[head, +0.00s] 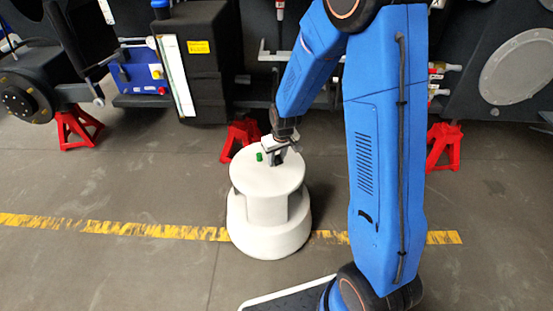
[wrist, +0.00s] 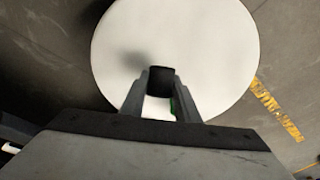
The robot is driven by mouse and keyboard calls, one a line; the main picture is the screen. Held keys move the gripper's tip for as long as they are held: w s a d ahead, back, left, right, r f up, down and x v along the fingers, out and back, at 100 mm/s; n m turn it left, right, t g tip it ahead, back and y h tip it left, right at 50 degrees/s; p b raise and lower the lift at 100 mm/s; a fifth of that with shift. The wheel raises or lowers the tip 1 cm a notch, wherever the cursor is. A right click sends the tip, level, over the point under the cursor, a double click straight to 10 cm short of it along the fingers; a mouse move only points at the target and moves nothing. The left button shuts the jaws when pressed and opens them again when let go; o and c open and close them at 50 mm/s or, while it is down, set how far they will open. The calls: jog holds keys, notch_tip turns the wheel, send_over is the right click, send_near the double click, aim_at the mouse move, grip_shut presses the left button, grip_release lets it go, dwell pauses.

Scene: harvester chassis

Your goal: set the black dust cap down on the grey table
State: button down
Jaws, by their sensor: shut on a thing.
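The black dust cap (wrist: 160,82) is between the two fingertips of my gripper (wrist: 162,88) in the wrist view. My gripper (head: 279,157) is shut on it and points down over the round, pale grey, almost white table (head: 260,185). The table top also fills the middle of the wrist view (wrist: 215,45). A dark blurred shadow lies on it left of the cap. I cannot tell exactly how high the cap is above the top. In the head view my gripper hides the cap.
A small green thing (head: 259,157) stands on the table top, close to my gripper; it shows partly behind the right finger in the wrist view (wrist: 174,104). Red jack stands (head: 240,138) and the dark chassis (head: 205,60) are behind the table. A yellow line (head: 130,229) crosses the floor.

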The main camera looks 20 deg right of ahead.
jog(key=shift+f, duration=0.75)
jog(key=shift+s+f, duration=0.35)
jog(key=shift+f, duration=0.25)
dwell(0.4)
jog(key=c, duration=1.3)
grip_release()
jog(key=shift+d, duration=0.1)
jog(key=shift+c, duration=0.2)
jog(key=shift+r, duration=0.5)
jog(key=shift+o, duration=0.3)
jog(key=a+v, duration=0.1)
jog(key=v, duration=1.6)
jog(key=shift+d+r, duration=0.3)
jog(key=shift+d, duration=0.15)
